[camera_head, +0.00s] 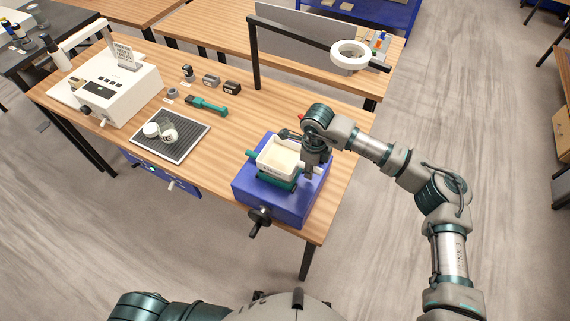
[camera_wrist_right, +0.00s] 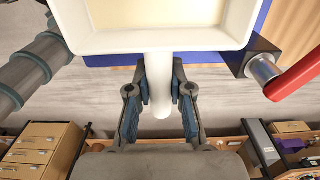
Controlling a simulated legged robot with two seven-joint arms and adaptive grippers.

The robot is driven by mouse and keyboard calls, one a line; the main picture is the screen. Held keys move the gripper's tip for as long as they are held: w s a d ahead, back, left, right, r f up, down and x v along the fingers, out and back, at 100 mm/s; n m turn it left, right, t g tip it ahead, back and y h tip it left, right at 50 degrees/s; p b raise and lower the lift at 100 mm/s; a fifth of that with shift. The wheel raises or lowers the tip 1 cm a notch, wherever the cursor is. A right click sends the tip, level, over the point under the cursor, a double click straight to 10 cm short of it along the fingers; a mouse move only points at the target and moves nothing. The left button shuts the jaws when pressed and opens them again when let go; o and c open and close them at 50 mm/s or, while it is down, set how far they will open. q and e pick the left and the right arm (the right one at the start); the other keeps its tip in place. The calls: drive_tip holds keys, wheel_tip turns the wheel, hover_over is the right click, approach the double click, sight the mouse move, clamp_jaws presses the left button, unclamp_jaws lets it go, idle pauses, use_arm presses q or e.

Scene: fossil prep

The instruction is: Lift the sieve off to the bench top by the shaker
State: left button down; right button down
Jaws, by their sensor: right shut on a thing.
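The sieve (camera_head: 270,161) is a white rectangular tray with a pale mesh floor. It is at the teal cradle (camera_head: 276,183) on top of the blue shaker (camera_head: 246,187); whether it rests there or hangs just above I cannot tell. My right gripper (camera_head: 311,165) is at the sieve's right side. In the right wrist view the sieve (camera_wrist_right: 155,40) fills the top, and its white handle (camera_wrist_right: 160,65) runs between the fingers of my right gripper (camera_wrist_right: 160,90), shut on it. The bench top (camera_head: 222,140) by the shaker shows bare wood to its left. My left gripper is out of view.
A teal tool (camera_head: 208,105) and small boxes (camera_head: 231,87) lie behind. A ring lamp (camera_head: 350,55) overhangs the back right. A crank (camera_head: 259,220) sticks out from the shaker's front.

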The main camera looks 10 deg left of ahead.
drive_tip(key=shift+d+r+p, duration=0.1)
drive_tip(key=shift+r+p, duration=0.45)
drive_tip(key=shift+r, duration=1.15)
drive_tip(key=shift+r, duration=0.1)
drive_tip(key=shift+r+p, duration=1.1)
drive_tip(key=shift+r, duration=1.35)
drive_tip(key=shift+f, duration=0.1)
